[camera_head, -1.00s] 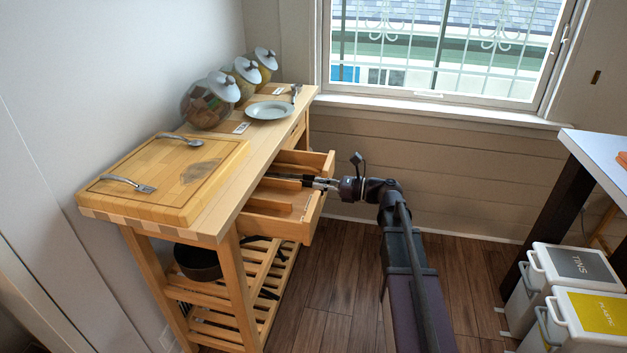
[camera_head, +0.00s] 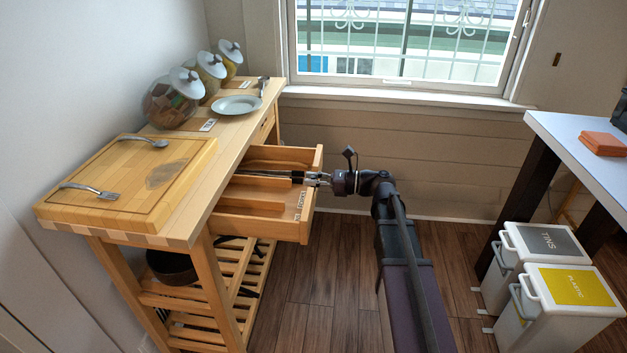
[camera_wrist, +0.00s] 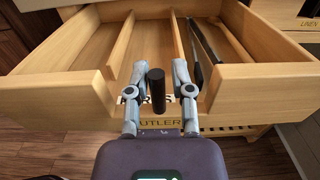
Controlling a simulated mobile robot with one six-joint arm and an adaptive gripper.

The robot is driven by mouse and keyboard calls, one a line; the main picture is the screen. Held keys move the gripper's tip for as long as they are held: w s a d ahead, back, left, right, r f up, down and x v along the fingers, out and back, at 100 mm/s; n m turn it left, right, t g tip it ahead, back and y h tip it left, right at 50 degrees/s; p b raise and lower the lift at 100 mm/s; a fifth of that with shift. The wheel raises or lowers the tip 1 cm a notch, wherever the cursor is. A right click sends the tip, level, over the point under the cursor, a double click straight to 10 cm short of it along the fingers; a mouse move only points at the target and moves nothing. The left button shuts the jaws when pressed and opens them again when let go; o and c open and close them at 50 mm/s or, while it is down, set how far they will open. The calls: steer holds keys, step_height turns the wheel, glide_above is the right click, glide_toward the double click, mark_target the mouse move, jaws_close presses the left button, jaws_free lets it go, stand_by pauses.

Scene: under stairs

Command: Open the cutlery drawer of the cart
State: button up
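The wooden cart (camera_head: 205,185) stands at the left. Its cutlery drawer (camera_head: 262,222) is pulled well out, with long compartments in view. A dark long item (camera_wrist: 206,45) lies in its right part in the wrist view. The drawer front carries a partly hidden label reading "UTLER" (camera_wrist: 158,138). My gripper (camera_head: 318,178) is at the drawer front. In the wrist view its two fingers (camera_wrist: 159,80) stand close on either side of a short dark handle (camera_wrist: 156,84), partly closed around it; a thin gap shows at the right finger.
A cutting board (camera_head: 130,185) with a fork and spoon, a plate (camera_head: 237,106) and lidded jars (camera_head: 172,103) are on the cart top. A pan (camera_head: 170,266) is below. Bins (camera_head: 560,300) and a table (camera_head: 570,150) stand right. Floor (camera_head: 325,280) shows between.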

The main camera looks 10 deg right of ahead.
steer(key=shift+o, duration=0.6)
steer(key=shift+a, duration=0.1)
steer(key=shift+s, duration=0.15)
steer(key=v, duration=1.2)
steer(key=shift+f, duration=0.15)
